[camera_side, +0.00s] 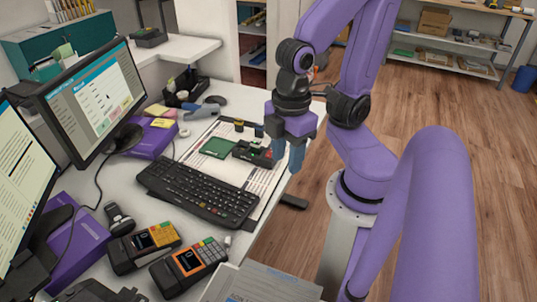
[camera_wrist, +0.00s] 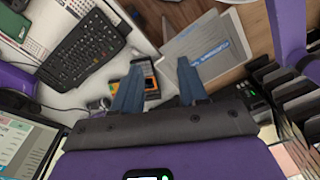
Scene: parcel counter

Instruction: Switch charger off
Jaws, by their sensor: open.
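I cannot tell for sure which thing is the charger. A small black device (camera_side: 256,154) with a reddish spot lies on the counter beside a green pad (camera_side: 217,147) in the side view; it may be the charger, and its switch is too small to make out. My gripper (camera_side: 291,163) has blue fingers pointing down just right of this device, apart from it as far as I can see. In the wrist view my gripper (camera_wrist: 160,66) is open, its two fingers spread with nothing held between them. A card terminal (camera_wrist: 151,78) shows beyond the gap.
A black keyboard (camera_side: 198,190) lies on the counter, with two card terminals (camera_side: 188,265) in front and a monitor (camera_side: 92,103) at left. Paper sheets lie under the keyboard's far side. A small black bar (camera_side: 293,202) sits by the counter's right edge.

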